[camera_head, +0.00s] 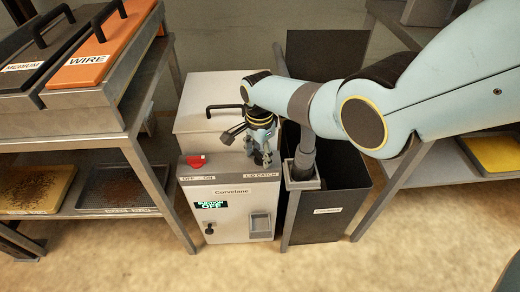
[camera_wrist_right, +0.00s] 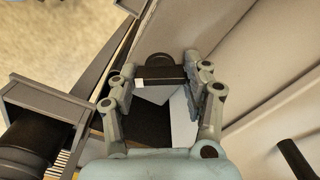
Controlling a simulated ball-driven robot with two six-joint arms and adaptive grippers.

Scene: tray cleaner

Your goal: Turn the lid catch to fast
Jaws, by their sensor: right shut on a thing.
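My right gripper (camera_head: 262,162) points down just behind that label and hides the catch there. In the right wrist view, my right gripper (camera_wrist_right: 166,90) is shut on the dark lid catch (camera_wrist_right: 160,74), a bar lying across between the two fingers, with a rounded part behind it. I cannot tell which position the catch is turned to. My left gripper is out of view.
A red switch (camera_head: 196,161) above an OFF-ON label and a small display reading OFF (camera_head: 211,204) are on the machine. A dark bin (camera_head: 330,200) and a grey tube holder (camera_head: 303,183) stand close on its right. A rack with trays (camera_head: 75,120) stands at left.

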